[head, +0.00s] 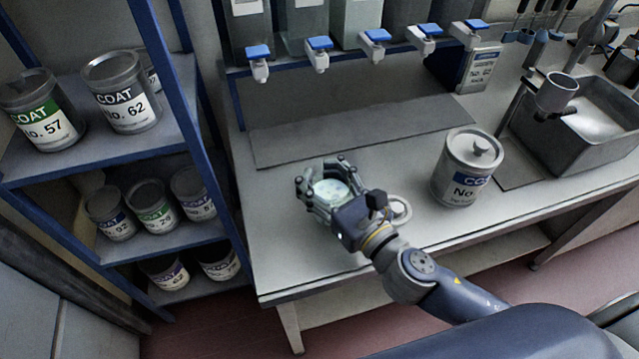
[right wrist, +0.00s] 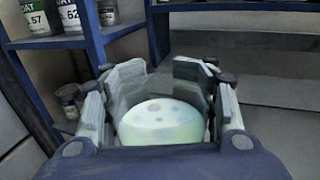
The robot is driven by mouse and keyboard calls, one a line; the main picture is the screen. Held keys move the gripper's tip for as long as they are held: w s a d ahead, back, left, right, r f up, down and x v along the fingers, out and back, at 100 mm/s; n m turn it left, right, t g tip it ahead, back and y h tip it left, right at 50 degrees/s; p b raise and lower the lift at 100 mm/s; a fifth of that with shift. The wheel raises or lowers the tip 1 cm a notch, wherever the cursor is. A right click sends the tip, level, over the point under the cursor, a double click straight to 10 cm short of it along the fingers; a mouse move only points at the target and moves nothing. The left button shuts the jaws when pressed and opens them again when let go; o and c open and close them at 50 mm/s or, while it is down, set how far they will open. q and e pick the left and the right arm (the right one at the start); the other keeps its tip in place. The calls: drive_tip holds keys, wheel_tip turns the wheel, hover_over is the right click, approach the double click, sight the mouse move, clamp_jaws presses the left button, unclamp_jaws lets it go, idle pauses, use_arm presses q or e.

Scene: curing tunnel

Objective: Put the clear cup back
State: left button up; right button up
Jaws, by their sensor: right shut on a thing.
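The clear cup (head: 332,190) shows as a pale, whitish-green round thing over the left part of the bench. It fills the middle of the right wrist view (right wrist: 160,122), between the fingers. My right gripper (head: 322,182) is shut on it. Its lower part is hidden by the fingers and palm, and I cannot tell whether it touches the bench. My left gripper is not in view.
A grey can (head: 467,168) stands right of my gripper. A small round ring (head: 400,208) lies beside my wrist. A blue shelf rack (head: 180,143) with several cans stands left. Blue-handled taps (head: 318,52) line the back; a sink (head: 590,125) is right. The grey mat (head: 360,125) is clear.

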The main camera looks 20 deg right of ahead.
sight(320, 189)
drive_tip(key=shift+f+b, duration=0.55)
drive_tip(key=shift+f, duration=1.1)
drive_tip(key=shift+f, duration=0.2)
drive_tip(key=o, duration=1.6)
